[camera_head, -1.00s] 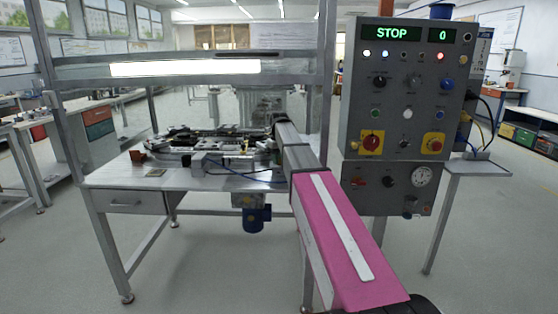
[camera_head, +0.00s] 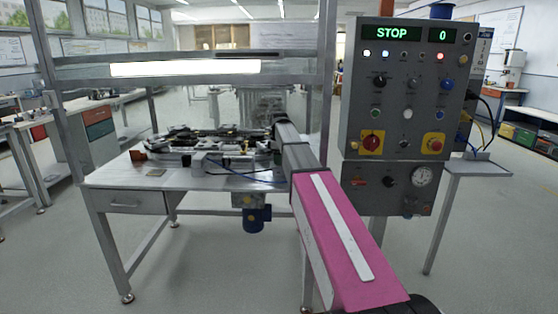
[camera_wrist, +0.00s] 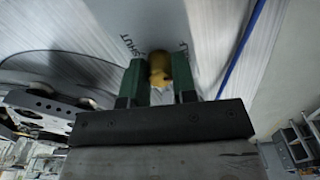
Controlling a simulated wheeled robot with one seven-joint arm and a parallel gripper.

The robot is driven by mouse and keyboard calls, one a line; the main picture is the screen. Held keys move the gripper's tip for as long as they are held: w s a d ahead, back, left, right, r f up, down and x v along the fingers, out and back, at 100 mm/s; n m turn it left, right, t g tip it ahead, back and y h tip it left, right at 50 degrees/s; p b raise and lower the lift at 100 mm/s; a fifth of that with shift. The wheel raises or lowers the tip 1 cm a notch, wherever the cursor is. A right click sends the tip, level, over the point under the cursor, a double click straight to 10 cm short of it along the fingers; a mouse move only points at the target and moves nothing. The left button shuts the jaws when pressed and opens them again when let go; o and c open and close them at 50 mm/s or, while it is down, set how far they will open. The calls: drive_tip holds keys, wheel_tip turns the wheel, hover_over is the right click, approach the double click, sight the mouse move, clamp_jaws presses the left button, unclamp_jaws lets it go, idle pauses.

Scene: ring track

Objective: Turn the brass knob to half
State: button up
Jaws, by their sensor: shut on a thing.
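The brass knob (camera_wrist: 160,68) shows in the wrist view between the two green fingers of my gripper (camera_wrist: 160,85). My gripper is shut on it. The word SHUT is printed on the pale surface just in front of the knob, with other faint marks beside it. Most of the knob's sides are hidden by the fingers, and I cannot read how far it is turned. In the head view my pink and grey arm reaches to the table, and the gripper and knob cannot be made out there.
A ring track (camera_head: 205,140) with black and metal parts sits on the white table (camera_head: 110,177). A blue cable (camera_wrist: 240,48) runs right of the knob. A control panel (camera_head: 393,150) with a green STOP display and a 0 stands right of my arm. Frame posts rise around the table.

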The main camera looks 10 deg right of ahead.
drive_tip(key=shift+n, duration=0.4)
drive_tip(key=o, duration=0.9)
wheel_tip(320, 180, up, 11)
drive_tip(key=shift+f, duration=0.1)
drive_tip(key=shift+s, duration=0.1)
idle(0.3)
